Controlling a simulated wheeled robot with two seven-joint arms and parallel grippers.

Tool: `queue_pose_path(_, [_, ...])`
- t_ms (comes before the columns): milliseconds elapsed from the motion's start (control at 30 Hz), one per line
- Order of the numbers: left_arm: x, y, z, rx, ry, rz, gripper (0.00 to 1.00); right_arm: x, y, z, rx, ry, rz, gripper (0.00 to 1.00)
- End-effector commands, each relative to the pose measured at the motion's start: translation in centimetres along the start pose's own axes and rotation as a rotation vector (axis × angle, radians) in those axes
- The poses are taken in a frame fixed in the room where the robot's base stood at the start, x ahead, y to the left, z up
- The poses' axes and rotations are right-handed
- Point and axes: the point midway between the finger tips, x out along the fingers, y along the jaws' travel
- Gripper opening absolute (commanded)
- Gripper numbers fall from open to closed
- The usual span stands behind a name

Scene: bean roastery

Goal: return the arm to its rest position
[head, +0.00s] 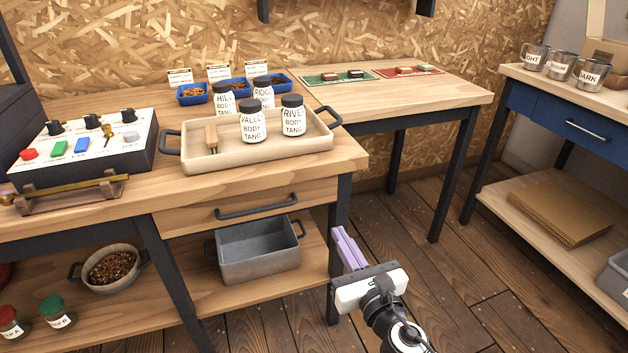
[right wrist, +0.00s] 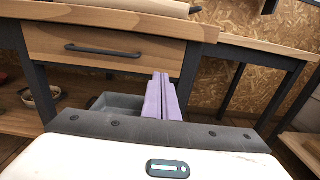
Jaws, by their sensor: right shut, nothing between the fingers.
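My right gripper (head: 347,246) is in the lower middle of the head view, in front of the workbench (head: 260,190) and near its right front leg. Its lilac fingers are together with nothing between them. In the right wrist view the same fingers (right wrist: 162,95) are pressed side by side, in front of the drawer (right wrist: 110,52) and the grey bin on the lower shelf. The fingers look apart from the bench. My left gripper is not in either view.
On the bench a beige tray (head: 178,157) holds several labelled jars. A control box (head: 90,150) stands at left. A grey metal bin (head: 258,254) sits on the lower shelf. A second table (head: 455,92) and a blue-drawer table (head: 525,85) stand to the right. Open floor (head: 480,280) lies right of my gripper.

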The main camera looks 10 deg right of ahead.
Motion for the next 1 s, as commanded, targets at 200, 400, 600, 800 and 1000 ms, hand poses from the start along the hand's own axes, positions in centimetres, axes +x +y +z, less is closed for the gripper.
queue_pose_path(200, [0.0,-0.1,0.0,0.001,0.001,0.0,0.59,-2.8,-0.2,-3.3,0.378,0.087,-0.047,0.0])
queue_pose_path(400, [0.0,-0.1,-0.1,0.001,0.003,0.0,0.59,-10.9,0.2,-10.6,1.362,0.258,-0.284,0.0])
queue_pose_path(600, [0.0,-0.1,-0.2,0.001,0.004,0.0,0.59,-19.2,1.8,-15.3,2.23,0.299,-0.653,0.0])
queue_pose_path(800, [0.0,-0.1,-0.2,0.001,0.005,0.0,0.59,-25.6,3.7,-17.2,2.834,0.213,-1.039,0.0])
queue_pose_path(1000, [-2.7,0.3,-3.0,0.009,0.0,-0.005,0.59,-27.3,4.2,-14.2,-2.841,-0.14,1.122,0.0])
